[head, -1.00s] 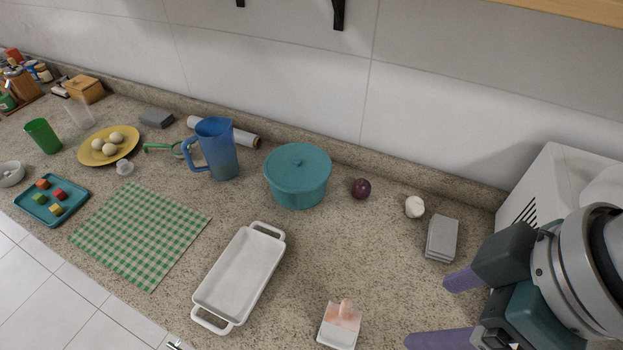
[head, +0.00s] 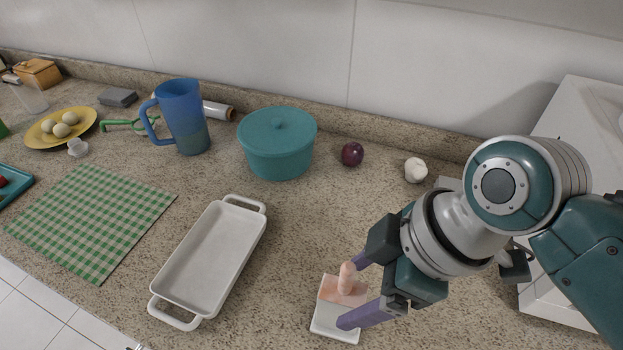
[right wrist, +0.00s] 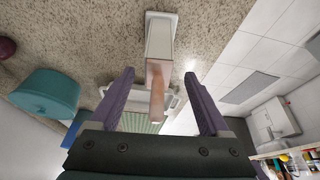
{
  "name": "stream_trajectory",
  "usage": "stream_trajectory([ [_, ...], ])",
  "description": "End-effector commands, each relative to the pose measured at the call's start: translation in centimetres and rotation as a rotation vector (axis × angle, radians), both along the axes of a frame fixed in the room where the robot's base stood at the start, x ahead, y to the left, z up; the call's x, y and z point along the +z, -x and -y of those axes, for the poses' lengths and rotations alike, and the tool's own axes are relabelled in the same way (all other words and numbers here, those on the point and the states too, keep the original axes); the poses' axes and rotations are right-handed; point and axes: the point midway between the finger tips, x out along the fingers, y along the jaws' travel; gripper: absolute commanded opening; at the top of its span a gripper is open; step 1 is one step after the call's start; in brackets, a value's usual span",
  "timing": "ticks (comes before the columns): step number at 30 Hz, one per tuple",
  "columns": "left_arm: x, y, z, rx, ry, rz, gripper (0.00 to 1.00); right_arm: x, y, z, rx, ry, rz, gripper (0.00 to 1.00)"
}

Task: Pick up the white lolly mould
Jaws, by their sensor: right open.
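The white lolly mould (head: 335,320) lies on the speckled counter near its front edge, right of the white baking dish. It has a white body, a pinkish section and a rounded pink stub. In the right wrist view the mould (right wrist: 160,38) is ahead, with its pink stub reaching back between the fingers. My right gripper (head: 348,292) is open, its purple fingers on either side of the pink stub in the head view. The open fingers also show in the right wrist view (right wrist: 159,75), with a gap on each side of the stub. My left gripper is not in view.
The white baking dish (head: 212,258) stands left of the mould. A teal lidded pot (head: 277,148), a purple onion (head: 352,154) and a garlic bulb (head: 416,170) stand behind. A white appliance (head: 565,120) is at the right. Counter between pot and mould is clear.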

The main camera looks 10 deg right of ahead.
Motion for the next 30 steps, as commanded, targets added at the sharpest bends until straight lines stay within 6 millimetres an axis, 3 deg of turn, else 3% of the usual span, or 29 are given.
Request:
stream_trajectory([
  [8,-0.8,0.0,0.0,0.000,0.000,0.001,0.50,-3.5,-1.0,-1.3,-0.001,-0.001,-0.002,0.80],
  [17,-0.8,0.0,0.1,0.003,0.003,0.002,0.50,-3.8,-1.1,-1.4,-0.001,0.000,0.000,0.80],
  [30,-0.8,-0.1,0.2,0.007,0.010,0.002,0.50,-3.8,-1.1,-1.4,-0.001,0.001,-0.001,0.32],
])
